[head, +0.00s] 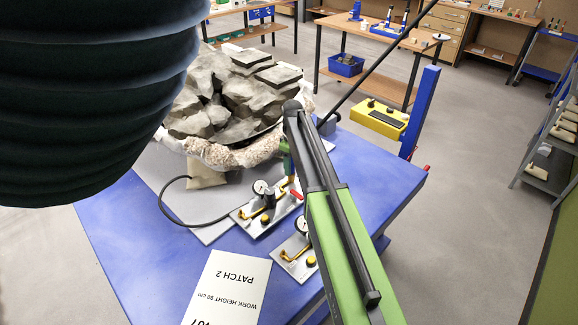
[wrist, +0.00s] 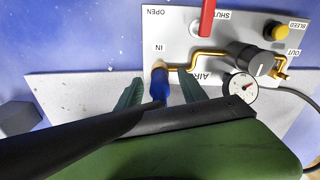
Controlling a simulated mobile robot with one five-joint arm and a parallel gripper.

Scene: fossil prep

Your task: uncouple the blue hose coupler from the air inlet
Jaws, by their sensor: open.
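The blue hose coupler (wrist: 161,86) sits at the brass air inlet (wrist: 159,66), beside the label IN on a grey panel (wrist: 215,22) in the wrist view. My gripper (wrist: 161,80) is open, with one green finger on each side of the coupler. A gap shows between the coupler and each finger. The coupler's rear end is partly hidden by a dark bar or hose crossing the lower left. In the head view my gripper (head: 287,158) is over the panel (head: 262,212), and my arm hides most of the coupler.
A red lever (wrist: 207,16), dark knob (wrist: 250,58), gauge (wrist: 239,88) and yellow bleed button (wrist: 275,31) stand close by on the panel. A second panel (head: 292,262) lies nearer. A rock in a plaster jacket (head: 222,156) stands behind on the blue table (head: 130,215).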

